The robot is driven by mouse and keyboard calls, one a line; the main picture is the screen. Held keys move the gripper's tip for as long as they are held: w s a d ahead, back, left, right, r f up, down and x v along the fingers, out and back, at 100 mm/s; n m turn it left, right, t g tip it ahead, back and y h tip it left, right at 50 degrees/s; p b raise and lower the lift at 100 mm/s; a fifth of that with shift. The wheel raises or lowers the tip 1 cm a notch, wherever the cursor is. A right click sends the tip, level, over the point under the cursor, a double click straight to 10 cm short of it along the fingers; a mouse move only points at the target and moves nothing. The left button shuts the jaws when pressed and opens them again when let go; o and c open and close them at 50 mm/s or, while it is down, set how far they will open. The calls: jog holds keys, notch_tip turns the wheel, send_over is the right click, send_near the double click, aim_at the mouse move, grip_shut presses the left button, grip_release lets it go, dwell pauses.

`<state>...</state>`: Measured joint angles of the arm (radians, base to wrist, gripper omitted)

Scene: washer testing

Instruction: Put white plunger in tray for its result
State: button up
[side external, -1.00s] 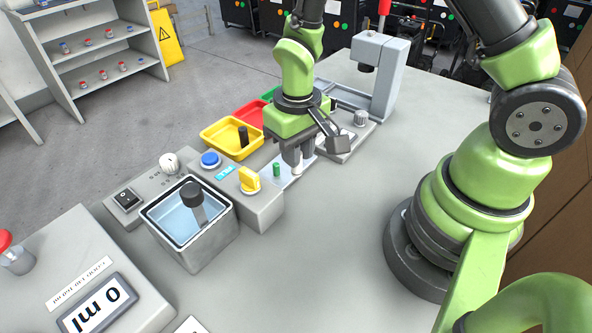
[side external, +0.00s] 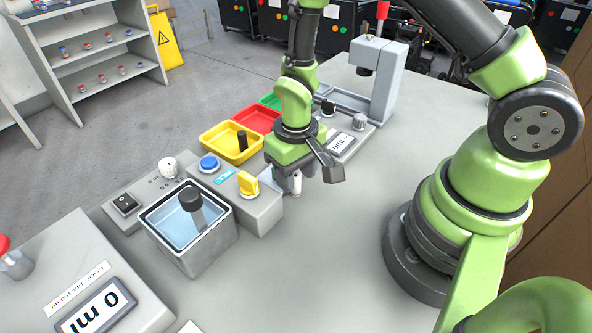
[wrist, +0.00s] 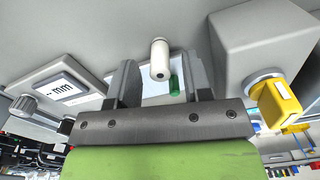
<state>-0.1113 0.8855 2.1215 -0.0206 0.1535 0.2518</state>
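The white plunger (wrist: 160,60) stands upright in the wrist view, between the two fingers of my gripper (wrist: 161,64). There is a gap on each side, so my gripper is open around it and not shut on it. In the side view the white plunger (side external: 296,186) shows just below my gripper (side external: 290,182), partly hidden. The yellow tray (side external: 211,148) holds a black piece. The red tray (side external: 250,112) and green tray (side external: 266,100) look empty where visible.
The grey control box (side external: 262,211) with a yellow knob (side external: 248,184) stands close left of my gripper. A water bath (side external: 205,246) is beside it. A gauge with a display (side external: 341,143) and a press stand (side external: 386,85) are behind. The table front is clear.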

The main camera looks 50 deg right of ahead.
notch_tip(320, 180, up, 12)
notch_tip(320, 180, up, 11)
jog(key=m+t+y, duration=0.1)
jog(key=t, duration=0.2)
send_over(296, 175)
jog(key=s, duration=0.4)
jog(key=shift+s+d+f, duration=0.1)
jog(key=shift+s+d, duration=0.1)
jog(key=shift+d, duration=0.05)
jog(key=shift+o, duration=0.5)
jog(key=s+r+t+y, duration=0.1)
jog(key=s+r+t, duration=0.3)
jog(key=s, duration=0.3)
jog(key=shift+s+a+r+m, duration=0.15)
jog(key=shift+s+r+m, duration=0.25)
jog(key=shift+r, duration=0.2)
